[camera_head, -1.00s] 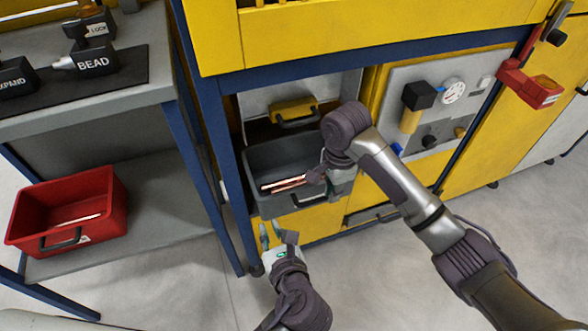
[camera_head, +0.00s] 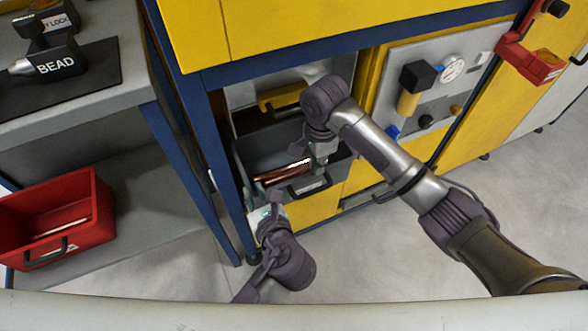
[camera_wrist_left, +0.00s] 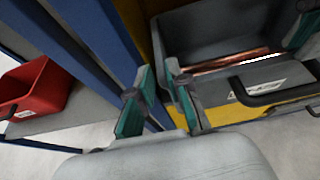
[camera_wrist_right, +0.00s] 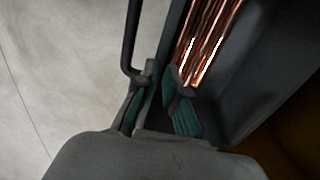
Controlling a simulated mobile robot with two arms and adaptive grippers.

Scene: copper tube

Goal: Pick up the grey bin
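The grey bin (camera_head: 262,145) sits in the opening of the yellow cabinet, with copper tubes (camera_head: 285,172) lying inside it and a black handle (camera_head: 308,186) on its front. My right gripper (camera_head: 319,160) is at the front wall, right of the handle. In the right wrist view its fingers (camera_wrist_right: 160,72) lie either side of that wall; whether they press on it is unclear.
A blue cabinet post (camera_head: 228,165) stands close to the left of the bin. A yellow container with a handle (camera_head: 290,98) is behind it. A red bin (camera_head: 85,200) sits on the lower shelf at left. The floor in front is clear.

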